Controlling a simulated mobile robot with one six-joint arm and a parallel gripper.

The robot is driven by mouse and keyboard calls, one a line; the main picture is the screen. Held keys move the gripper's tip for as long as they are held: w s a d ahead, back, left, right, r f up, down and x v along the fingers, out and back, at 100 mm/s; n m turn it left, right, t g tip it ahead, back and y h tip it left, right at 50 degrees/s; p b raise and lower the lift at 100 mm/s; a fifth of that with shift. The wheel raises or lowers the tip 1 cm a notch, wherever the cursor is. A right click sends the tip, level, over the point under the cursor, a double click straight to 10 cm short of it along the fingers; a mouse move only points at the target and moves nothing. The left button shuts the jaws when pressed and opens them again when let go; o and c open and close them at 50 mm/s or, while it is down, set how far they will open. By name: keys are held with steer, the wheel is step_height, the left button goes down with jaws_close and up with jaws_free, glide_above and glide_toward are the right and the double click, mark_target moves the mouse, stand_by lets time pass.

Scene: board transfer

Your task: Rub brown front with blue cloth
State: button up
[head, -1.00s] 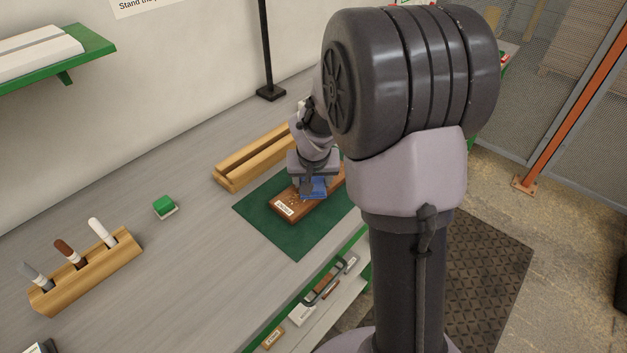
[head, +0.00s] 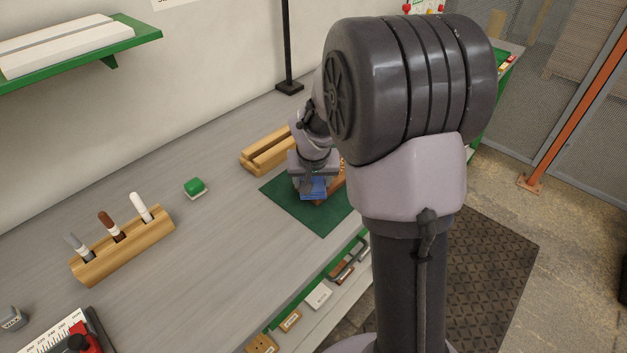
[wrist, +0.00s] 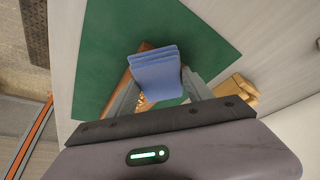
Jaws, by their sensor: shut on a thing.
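The brown front (head: 337,187) lies on the green mat (head: 288,201). My gripper (head: 313,181) is over its left end and hides much of it, label included. The folded blue cloth (head: 313,194) is under my gripper, at that end of the front. In the wrist view, the cloth (wrist: 156,72) sits between the two fingers of my gripper (wrist: 160,82), which is shut on it. Only small brown edges of the front (wrist: 144,47) show around the cloth there. I cannot tell how firmly the cloth touches the wood.
Wooden rails (head: 265,152) lie behind the mat. A green-topped block (head: 195,187) and a wooden rack (head: 125,247) with several markers stand to the left. A post (head: 289,86) rises at the back.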

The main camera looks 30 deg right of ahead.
step_height(320, 180, up, 2)
steer(key=shift+w+r+p, duration=0.1)
steer(key=shift+r+p, duration=0.05)
steer(key=shift+p, duration=0.2)
steer(key=shift+d+r+p, duration=0.25)
steer(key=shift+r+p, duration=0.3)
steer(key=shift+r, duration=0.15)
steer(key=shift+r+p, duration=1.55)
steer(key=shift+r, duration=0.55)
